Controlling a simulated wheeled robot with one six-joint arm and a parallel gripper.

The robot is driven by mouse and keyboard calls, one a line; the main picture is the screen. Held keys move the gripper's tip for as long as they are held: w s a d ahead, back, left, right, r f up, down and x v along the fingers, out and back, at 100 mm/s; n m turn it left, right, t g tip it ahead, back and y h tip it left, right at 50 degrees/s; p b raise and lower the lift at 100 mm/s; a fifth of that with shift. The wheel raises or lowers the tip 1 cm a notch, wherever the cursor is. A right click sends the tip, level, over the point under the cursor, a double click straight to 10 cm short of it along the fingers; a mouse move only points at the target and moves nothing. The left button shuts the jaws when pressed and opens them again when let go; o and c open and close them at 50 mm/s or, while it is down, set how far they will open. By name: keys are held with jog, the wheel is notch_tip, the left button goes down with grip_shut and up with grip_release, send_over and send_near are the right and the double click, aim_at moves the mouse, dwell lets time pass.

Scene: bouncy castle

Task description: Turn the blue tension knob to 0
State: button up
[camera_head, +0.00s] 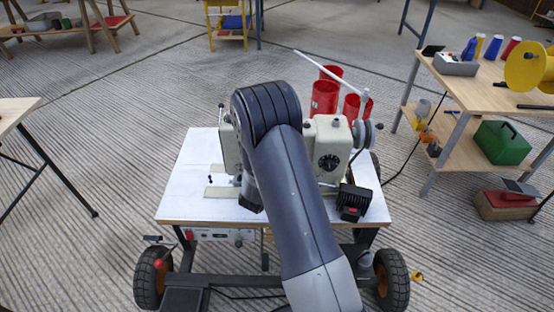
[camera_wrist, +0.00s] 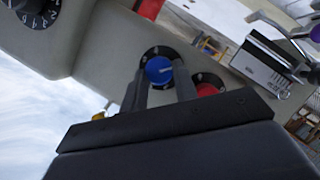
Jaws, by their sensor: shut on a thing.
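In the wrist view the blue tension knob (camera_wrist: 158,69) sits on a dark round dial on the sewing machine's pale body (camera_wrist: 105,45). The two dark fingers of my gripper (camera_wrist: 163,80) stand on either side of the knob and are shut on it. Small marks ring the dial, but I cannot read its setting. In the head view the sewing machine (camera_head: 325,135) stands on a white-topped wheeled table (camera_head: 190,190). My arm covers the machine's middle there, and hides my gripper and the blue knob.
A red knob (camera_wrist: 207,90) on a similar dark dial is close to the right finger. A numbered black dial (camera_wrist: 38,14) is at the upper left. Red cups (camera_head: 325,97) stand behind the machine. A workbench (camera_head: 480,92) is at the right, with open floor between.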

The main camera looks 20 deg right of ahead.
dwell(0.4)
jog(key=o, duration=1)
jog(key=shift+a, duration=0.1)
jog(key=p+v, duration=0.1)
jog(key=v, duration=0.9)
jog(key=shift+s+a+r+p, duration=0.1)
jog(key=shift+s+a+p, duration=0.1)
jog(key=shift+s+p, duration=0.1)
jog(key=b+x, duration=0.1)
jog(key=x, duration=1)
jog(key=shift+b, duration=0.4)
